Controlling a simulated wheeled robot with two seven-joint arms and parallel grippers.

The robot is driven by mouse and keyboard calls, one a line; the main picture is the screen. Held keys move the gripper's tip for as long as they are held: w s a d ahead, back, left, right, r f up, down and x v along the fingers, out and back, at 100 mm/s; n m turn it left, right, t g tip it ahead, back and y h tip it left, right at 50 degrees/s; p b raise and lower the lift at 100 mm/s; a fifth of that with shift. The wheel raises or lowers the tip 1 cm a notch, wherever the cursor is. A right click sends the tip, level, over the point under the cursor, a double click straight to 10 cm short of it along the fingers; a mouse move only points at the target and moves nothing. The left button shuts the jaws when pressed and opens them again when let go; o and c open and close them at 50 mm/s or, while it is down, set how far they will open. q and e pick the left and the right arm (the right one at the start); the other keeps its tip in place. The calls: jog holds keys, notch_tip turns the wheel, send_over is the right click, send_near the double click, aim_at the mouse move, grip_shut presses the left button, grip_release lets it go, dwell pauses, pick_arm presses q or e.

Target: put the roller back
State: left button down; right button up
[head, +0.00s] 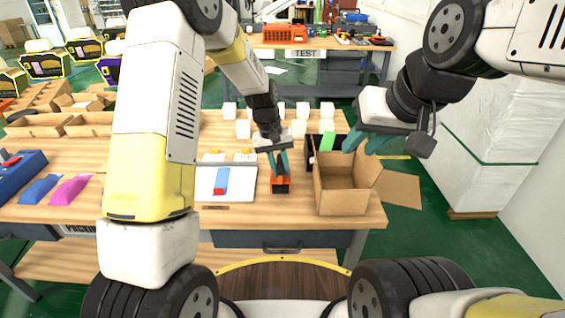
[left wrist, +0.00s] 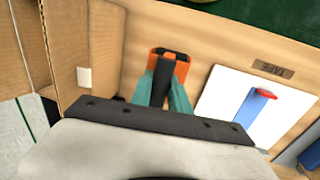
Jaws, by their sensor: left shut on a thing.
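The orange and black roller (head: 281,184) is at the front of the wooden table, just left of the open cardboard box (head: 343,195). My left gripper (head: 279,165) comes down over it from above, its teal fingers shut on it. In the left wrist view the roller (left wrist: 181,57) shows between and beyond the teal fingers (left wrist: 162,88); its lower part is partly hidden by them. I cannot tell if it touches the table. My right gripper (head: 367,141) is raised above the right side of the box, its teal fingers apart and empty.
A white board (head: 206,189) with a blue and red item (head: 221,180) lies left of the roller. A TAPE label (left wrist: 272,69) is on the table at the board's front edge. A black box (head: 312,152) and several white cubes (head: 327,110) stand behind.

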pick_arm(q)
jog(key=shift+w+d, duration=0.25)
jog(key=shift+w+d+f, duration=0.1)
jog(key=shift+w+f, duration=0.05)
jog(key=shift+f, duration=0.2)
notch_tip(320, 180, down, 3)
jog(key=shift+r, duration=0.1)
